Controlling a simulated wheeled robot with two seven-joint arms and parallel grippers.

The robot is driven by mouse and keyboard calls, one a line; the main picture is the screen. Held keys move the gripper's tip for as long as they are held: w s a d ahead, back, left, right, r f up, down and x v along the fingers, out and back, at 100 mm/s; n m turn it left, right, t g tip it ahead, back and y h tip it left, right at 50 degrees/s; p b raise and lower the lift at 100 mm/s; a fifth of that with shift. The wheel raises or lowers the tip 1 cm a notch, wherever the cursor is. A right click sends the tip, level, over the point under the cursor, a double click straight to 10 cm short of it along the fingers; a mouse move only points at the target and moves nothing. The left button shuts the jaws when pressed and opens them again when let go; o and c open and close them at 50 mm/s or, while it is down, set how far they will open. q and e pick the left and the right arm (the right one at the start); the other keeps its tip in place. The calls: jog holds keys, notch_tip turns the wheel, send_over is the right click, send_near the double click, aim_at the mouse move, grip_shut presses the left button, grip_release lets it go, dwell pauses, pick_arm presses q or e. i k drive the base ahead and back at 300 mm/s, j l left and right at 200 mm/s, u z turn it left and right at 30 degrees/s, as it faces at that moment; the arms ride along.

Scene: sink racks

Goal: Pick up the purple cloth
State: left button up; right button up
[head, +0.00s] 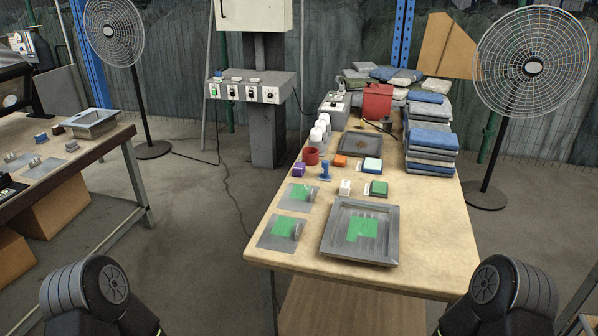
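A small purple item (299,169) sits near the left edge of the table, just left of a red cup. It looks block-like and is too small to tell whether it is a folded cloth. No other purple thing shows. Folded cloths in blue, grey and white stand in a stack (432,150) at the table's right edge, with a looser pile (385,75) behind. Neither gripper is in view. Only rounded dark parts of my two arms show at the bottom left and bottom right, well short of the table.
A metal tray (388,258) with a green patch lies at the table's near end, beside two plates (296,196) with green patches. A blue stamp-like piece (324,172), a red cup (311,156) and white bottles (318,134) crowd the left side. Fans (533,67) stand behind.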

aim_at(298, 170)
jog(key=u, duration=0.95)
jog(key=i+u, duration=0.15)
jog(key=u, duration=0.2)
jog(key=i+u, duration=0.3)
jog(key=i, duration=0.5)
jog(key=i+u, duration=0.25)
jog(key=i, duration=0.5)
jog(key=i+z, duration=0.4)
jog(key=i, duration=0.15)
jog(key=i+j+z, duration=0.1)
jog(key=i+z, duration=0.35)
jog(key=i+l+z, duration=0.25)
jog(key=i+z, duration=0.7)
jog(key=i, duration=0.15)
jog(key=i+j+z, duration=0.1)
jog(key=i+z, duration=0.55)
jog(key=i, duration=0.65)
jog(key=i+j+z, duration=0.1)
jog(key=i, duration=0.65)
jog(key=i+j+z, duration=0.15)
jog(key=i, duration=0.65)
jog(key=i+z, duration=0.15)
jog(key=i+j, duration=0.05)
jog(key=i, duration=0.05)
